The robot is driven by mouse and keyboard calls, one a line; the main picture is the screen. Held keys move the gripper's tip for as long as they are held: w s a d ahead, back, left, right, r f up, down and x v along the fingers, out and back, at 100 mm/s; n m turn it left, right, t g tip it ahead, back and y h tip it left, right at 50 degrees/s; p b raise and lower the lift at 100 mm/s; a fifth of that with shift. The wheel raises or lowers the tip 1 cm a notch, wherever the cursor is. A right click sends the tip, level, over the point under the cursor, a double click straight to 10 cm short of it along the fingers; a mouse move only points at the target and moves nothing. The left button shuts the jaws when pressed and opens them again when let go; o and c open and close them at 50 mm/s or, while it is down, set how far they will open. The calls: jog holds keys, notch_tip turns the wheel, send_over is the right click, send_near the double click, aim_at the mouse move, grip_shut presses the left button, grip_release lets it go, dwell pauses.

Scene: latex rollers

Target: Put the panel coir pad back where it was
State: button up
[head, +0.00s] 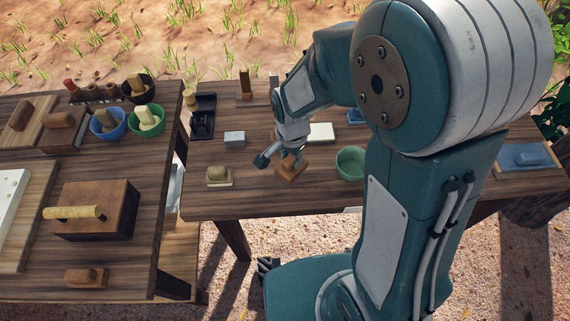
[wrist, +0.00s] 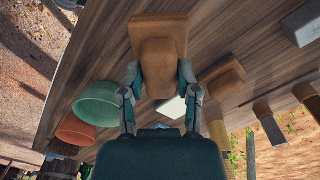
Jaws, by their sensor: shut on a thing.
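A brown pad with a raised grip, seemingly the panel coir pad (head: 291,171), is at the middle of the right table. In the wrist view the pad (wrist: 160,24) has a wide flat base and a narrower grip facing me. My gripper (head: 290,153) reaches down over it. In the wrist view both fingers of my gripper (wrist: 159,75) are closed on either side of the grip. The pad looks on or just above the tabletop; I cannot tell which.
A cream pad (head: 219,178) and a grey block (head: 234,139) lie left of my gripper. A white block (head: 320,132) and a green bowl (head: 351,164) lie right. A black tray (head: 202,130) stands back left. The front tabletop (head: 262,202) is clear. A gap separates the left table (head: 150,235).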

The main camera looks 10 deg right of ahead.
aim_at(285, 166)
jog(key=shift+w+a+f, duration=0.25)
jog(key=shift+a+f, duration=0.3)
jog(key=shift+f, duration=0.15)
notch_tip(285, 166, down, 4)
jog(key=shift+w+a+r, duration=0.1)
jog(key=shift+a+r, duration=0.05)
jog(key=shift+r, duration=0.05)
grip_shut()
jog(key=o, duration=1)
grip_release()
jog(key=shift+r, duration=0.1)
notch_tip(285, 166, up, 11)
jog(key=shift+r, duration=0.75)
jog(key=s+d+r+n+t, duration=0.5)
jog(key=s+d+r+n, duration=0.4)
jog(key=r, duration=0.5)
jog(key=s+d, duration=0.2)
jog(key=s, duration=0.1)
jog(key=shift+s+t, duration=0.2)
jog(key=shift+t, duration=0.1)
